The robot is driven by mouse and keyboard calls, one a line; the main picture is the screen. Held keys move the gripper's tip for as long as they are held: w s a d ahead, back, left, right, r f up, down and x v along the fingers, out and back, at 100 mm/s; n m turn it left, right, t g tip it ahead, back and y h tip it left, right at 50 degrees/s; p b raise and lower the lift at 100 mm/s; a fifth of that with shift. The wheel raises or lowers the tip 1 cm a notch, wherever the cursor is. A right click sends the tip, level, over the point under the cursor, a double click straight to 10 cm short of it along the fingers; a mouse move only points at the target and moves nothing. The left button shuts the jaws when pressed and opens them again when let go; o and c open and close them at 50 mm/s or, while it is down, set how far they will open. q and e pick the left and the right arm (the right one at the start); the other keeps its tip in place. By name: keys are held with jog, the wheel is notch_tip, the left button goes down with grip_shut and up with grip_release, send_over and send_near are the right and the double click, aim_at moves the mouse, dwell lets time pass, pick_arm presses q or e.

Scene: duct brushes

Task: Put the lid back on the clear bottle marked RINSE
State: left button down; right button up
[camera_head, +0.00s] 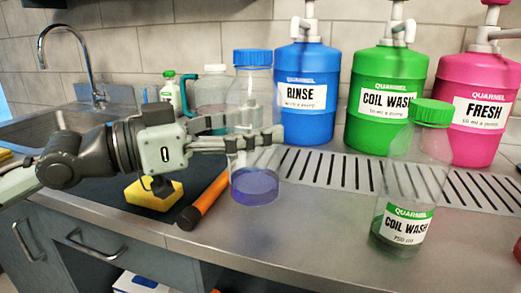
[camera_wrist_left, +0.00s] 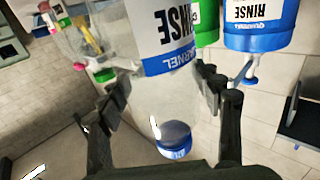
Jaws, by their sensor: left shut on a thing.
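The clear bottle (camera_head: 255,187) with blue-purple liquid stands upright in the head view, left of the blue dispenser. The wrist view shows its RINSE label on the bottle (camera_wrist_left: 170,40), upside down in that picture. The blue lid (camera_head: 252,57) is at the bottle's top, and it also shows in the wrist view (camera_wrist_left: 174,139). I cannot tell whether it is fully seated. My left gripper (camera_head: 258,139) is shut on the bottle, its fingers across the body below the lid. I cannot tell whether the bottle's base touches the counter. My right gripper is not in view.
Blue (camera_head: 307,75), green (camera_head: 385,75) and pink (camera_head: 473,85) pump dispensers stand behind a slotted drain strip (camera_head: 330,168). A green-capped COIL WASH bottle (camera_head: 402,215) stands at right. A yellow sponge (camera_head: 154,193) and orange-handled tool (camera_head: 207,198) lie left. The front middle counter is clear.

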pick_arm(q)
jog(key=shift+w+d+f, duration=0.55)
jog(key=shift+w+d, duration=0.1)
notch_tip(320, 180, down, 3)
jog(key=shift+f, duration=0.55)
jog(key=shift+f, duration=0.1)
